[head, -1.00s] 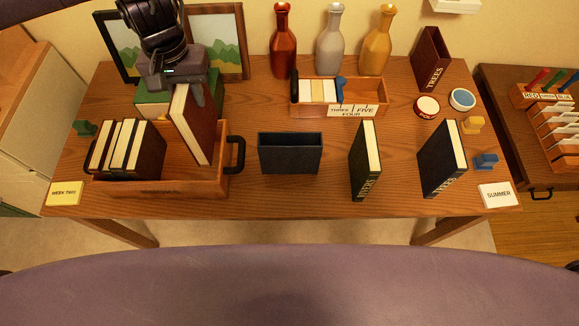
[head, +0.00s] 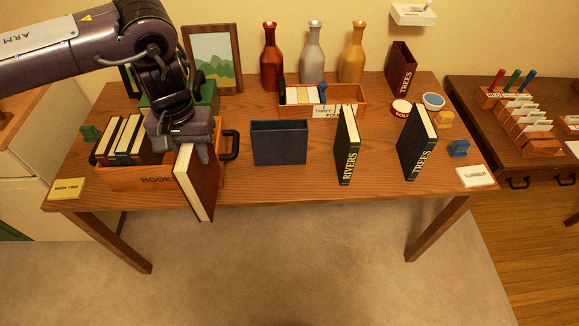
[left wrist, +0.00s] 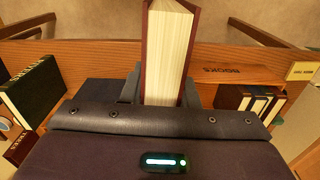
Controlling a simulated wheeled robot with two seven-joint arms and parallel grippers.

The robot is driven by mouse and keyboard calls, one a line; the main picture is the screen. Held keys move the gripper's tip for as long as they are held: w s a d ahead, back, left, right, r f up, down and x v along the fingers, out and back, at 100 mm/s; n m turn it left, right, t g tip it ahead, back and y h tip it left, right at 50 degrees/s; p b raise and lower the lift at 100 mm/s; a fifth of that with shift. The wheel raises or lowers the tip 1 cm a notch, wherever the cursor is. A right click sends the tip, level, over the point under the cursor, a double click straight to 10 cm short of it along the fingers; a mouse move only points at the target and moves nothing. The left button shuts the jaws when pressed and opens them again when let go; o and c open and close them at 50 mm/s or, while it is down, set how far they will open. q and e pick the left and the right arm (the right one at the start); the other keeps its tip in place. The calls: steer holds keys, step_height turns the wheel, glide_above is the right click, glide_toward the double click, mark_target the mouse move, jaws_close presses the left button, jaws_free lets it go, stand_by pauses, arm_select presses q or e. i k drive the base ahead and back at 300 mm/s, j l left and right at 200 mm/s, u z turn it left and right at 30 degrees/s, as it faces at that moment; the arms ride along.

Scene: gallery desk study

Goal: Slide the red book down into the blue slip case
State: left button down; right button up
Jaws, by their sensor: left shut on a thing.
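The red book (head: 202,182) is in my left gripper (head: 183,146), which is shut on its upper part. The book hangs slightly tilted, pale pages showing, at the right front of the wooden book crate. In the left wrist view the red book (left wrist: 170,50) stands between the two fingers. The blue slip case (head: 280,145) stands on the desk to the right of the book, apart from it, with its opening upward. Its inside is mostly hidden in the head view. My right gripper is not in view.
The wooden crate (head: 150,180) holds several dark books and has a black handle (head: 231,145) near the held book. A RIVERS book (head: 347,146) and a TREES book (head: 416,143) stand right of the case. A small wooden box (head: 345,97) and bottles stand behind.

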mark_target(280, 158)
steer(key=z, duration=1.8)
steer(key=k+j+z, duration=0.1)
steer(key=j, duration=0.35)
steer(key=k+j+z, duration=0.1)
steer(key=k+j, duration=0.15)
steer(key=j, duration=0.15)
steer(key=k+j+z, duration=0.1)
steer(key=j, duration=0.3)
steer(key=k+j, duration=0.3)
steer(key=k+j+z, duration=0.15)
steer(key=j, duration=0.35)
steer(key=i+j, duration=0.25)
